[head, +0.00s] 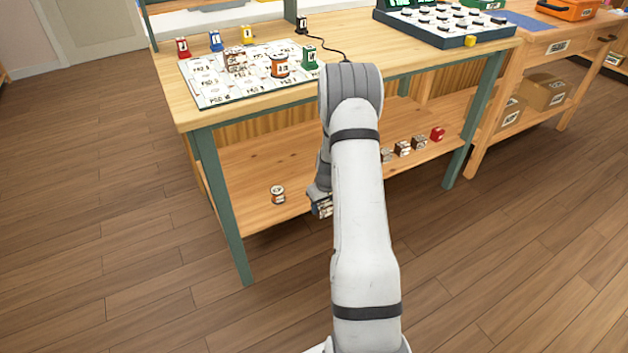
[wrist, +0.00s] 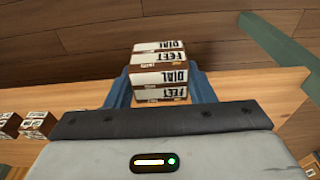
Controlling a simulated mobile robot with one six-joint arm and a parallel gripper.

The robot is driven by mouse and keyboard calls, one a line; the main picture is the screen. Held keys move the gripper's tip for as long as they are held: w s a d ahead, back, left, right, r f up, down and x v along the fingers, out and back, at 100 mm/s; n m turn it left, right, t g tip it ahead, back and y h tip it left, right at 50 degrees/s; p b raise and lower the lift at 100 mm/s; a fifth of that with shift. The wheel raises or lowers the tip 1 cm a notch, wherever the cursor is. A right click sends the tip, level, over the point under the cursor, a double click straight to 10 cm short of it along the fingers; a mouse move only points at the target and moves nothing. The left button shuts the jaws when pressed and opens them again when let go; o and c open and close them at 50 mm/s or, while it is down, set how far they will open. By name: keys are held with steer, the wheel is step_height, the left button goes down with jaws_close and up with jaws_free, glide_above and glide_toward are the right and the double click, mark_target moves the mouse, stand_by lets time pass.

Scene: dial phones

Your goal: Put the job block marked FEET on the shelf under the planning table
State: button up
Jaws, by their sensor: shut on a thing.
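My gripper (wrist: 160,85) is shut on a brown-and-white block (wrist: 160,80), whose labels read FEET and DIAL upside down in the wrist view. Its blue fingers are on either side of the block. In the head view the gripper (head: 320,206) and the block show only partly behind my arm, low by the front of the wooden shelf (head: 245,165). This shelf is under the planning table (head: 190,112). The wrist view shows dark floor beyond the block and the pale wood of the shelf (wrist: 80,97) behind the fingers. I cannot tell whether the block touches the shelf.
Several small blocks (head: 403,148) and a red one (head: 437,134) stand to the right. The green table legs (head: 228,215) flank the shelf. Bare shelf lies between the round piece and the blocks.

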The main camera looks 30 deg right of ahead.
steer(key=w+b, duration=0.1)
steer(key=w, duration=0.3)
steer(key=w+b, duration=0.1)
steer(key=w, duration=0.3)
steer(key=w+b, duration=0.1)
steer(key=w, duration=0.3)
steer(key=shift+w+a+f, duration=0.15)
steer(key=shift+w+a, duration=0.1)
steer(key=shift+w, duration=0.15)
step_height(320, 180, down, 4)
steer(key=shift+r+b, duration=0.25)
steer(key=shift+b, duration=0.65)
steer(key=shift+r, duration=0.15)
steer(key=o, duration=0.5)
steer(key=shift+f, duration=0.2)
steer(key=o, duration=0.5)
